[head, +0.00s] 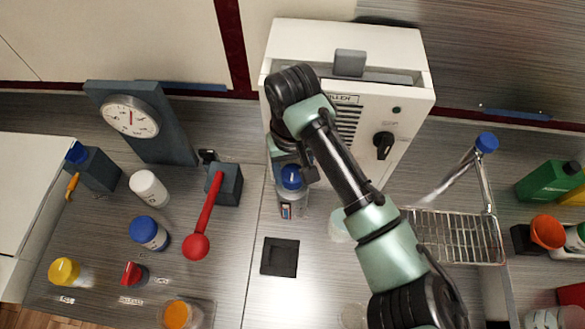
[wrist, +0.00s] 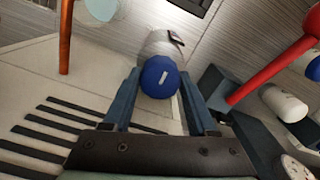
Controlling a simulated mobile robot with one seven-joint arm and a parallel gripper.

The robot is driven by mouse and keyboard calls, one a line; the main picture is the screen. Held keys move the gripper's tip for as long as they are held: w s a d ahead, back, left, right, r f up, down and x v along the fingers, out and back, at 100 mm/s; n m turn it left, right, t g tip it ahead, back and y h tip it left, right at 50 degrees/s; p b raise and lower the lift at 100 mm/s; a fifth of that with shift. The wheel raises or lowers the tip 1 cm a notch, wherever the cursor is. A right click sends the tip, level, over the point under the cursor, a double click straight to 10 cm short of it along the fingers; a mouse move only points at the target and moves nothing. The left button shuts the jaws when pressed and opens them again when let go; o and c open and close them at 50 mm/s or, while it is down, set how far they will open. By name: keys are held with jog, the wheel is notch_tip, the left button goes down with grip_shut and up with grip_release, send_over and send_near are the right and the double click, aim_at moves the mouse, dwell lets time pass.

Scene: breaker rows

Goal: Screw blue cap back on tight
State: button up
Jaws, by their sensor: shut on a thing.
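A clear bottle (head: 290,208) with a label stands upright on the counter in front of the white machine. Its blue cap (head: 291,178) sits at the bottle's top; I cannot tell how tight it is. My gripper (wrist: 158,80) is at the cap, with one dark blue finger on each side, shut on it. In the wrist view the cap (wrist: 160,77) shows between the fingertips with the bottle's clear body (wrist: 163,44) beyond it. In the head view my arm partly hides the fingers.
The white machine (head: 388,95) stands close behind. A red-handled lever (head: 207,210) is left of the bottle, near a white bottle (head: 149,188) and another blue-capped bottle (head: 149,232). A black pad (head: 280,257) lies in front. A wire rack (head: 455,235) is at right.

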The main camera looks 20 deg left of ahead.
jog(key=shift+c, duration=1.3)
jog(key=shift+s+r+m+p, duration=0.1)
jog(key=shift+r+m+p, duration=0.15)
jog(key=shift+m+p, duration=0.6)
jog(key=m+p, duration=0.3)
jog(key=shift+a, duration=0.1)
jog(key=m+p, duration=0.3)
jog(key=shift+m, duration=0.35)
jog(key=m+p, duration=0.3)
jog(key=m, duration=0.1)
jog(key=shift+m, duration=0.3)
jog(key=m+p, duration=0.1)
jog(key=m, duration=0.1)
jog(key=shift+f+m, duration=0.1)
jog(key=shift+m, duration=0.3)
jog(key=shift+f+m+p, duration=0.15)
jog(key=shift+m+p, duration=0.15)
jog(key=shift+m, duration=0.4)
jog(key=o, duration=1.2)
